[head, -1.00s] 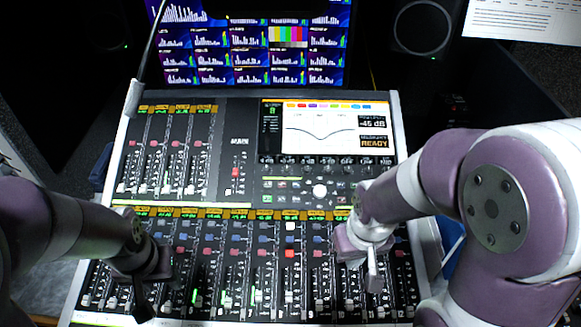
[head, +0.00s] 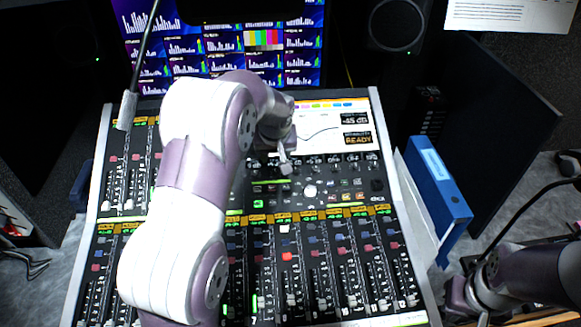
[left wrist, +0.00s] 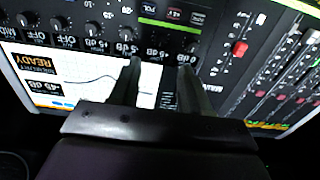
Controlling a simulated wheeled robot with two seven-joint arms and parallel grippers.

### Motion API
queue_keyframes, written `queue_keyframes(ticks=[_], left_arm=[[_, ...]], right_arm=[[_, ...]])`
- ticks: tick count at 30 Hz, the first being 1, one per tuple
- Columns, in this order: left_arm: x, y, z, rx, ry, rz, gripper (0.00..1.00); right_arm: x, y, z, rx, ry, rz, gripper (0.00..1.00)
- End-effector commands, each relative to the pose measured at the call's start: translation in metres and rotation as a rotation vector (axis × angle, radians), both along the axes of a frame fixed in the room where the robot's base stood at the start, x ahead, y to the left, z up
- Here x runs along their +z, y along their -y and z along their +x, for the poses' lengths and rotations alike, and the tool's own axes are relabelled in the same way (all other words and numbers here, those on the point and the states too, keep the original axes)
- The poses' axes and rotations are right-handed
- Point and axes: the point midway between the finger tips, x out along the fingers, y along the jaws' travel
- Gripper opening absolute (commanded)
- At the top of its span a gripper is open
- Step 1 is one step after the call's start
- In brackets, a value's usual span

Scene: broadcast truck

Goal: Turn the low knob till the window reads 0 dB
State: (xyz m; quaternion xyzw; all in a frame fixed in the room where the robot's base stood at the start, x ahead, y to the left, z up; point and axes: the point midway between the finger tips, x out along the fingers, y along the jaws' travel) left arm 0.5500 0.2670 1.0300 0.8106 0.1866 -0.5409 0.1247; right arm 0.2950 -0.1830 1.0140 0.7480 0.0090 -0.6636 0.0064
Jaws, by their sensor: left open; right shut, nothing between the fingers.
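The mixing console's screen (head: 320,132) has a window (head: 355,119) reading -45 dB, with READY below it. The window also shows upside down in the left wrist view (left wrist: 45,87). A row of small black knobs (head: 335,160) runs under the screen; the same row shows in the left wrist view (left wrist: 95,28). I cannot tell which is the low knob. My left gripper (head: 287,163) is open over the left end of this row and hides part of the screen. Its open fingers (left wrist: 160,68) point at the row, with nothing visibly gripped. My right gripper (head: 468,305) is shut and empty, right of the console.
Faders (head: 290,285) fill the console's lower half. A white trackball (head: 310,191) sits below the knobs. A blue binder (head: 438,190) stands at the console's right side. A thin microphone stem (head: 146,45) rises at the upper left. Monitors stand behind.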

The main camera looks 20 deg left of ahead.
Motion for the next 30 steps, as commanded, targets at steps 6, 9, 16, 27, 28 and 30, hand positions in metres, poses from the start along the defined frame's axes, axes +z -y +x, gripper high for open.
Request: queue_keyframes(ticks=[6,9,16,27,28,30], left_arm=[[-0.052,-0.009,0.019,-0.001,-0.004,-0.001,0.46],[-0.071,-0.013,0.026,-0.003,-0.002,0.000,0.46],[-0.091,-0.016,0.034,-0.002,0.000,0.000,0.46],[-0.091,-0.016,0.034,-0.002,0.000,0.000,0.07],[-0.091,-0.016,0.034,-0.002,0.000,0.000,0.00],[-0.091,-0.016,0.034,-0.002,0.000,0.000,0.00]], right_arm=[[0.011,0.000,0.000,0.000,0.000,0.000,0.00],[0.013,0.000,0.000,0.000,0.000,0.000,0.00],[0.015,0.000,0.000,0.000,0.000,0.000,0.00],[0.015,0.000,0.000,0.000,0.000,0.000,0.00],[0.015,0.000,0.000,0.000,0.000,0.000,0.00],[0.015,0.000,0.000,0.000,0.000,0.000,0.00]])
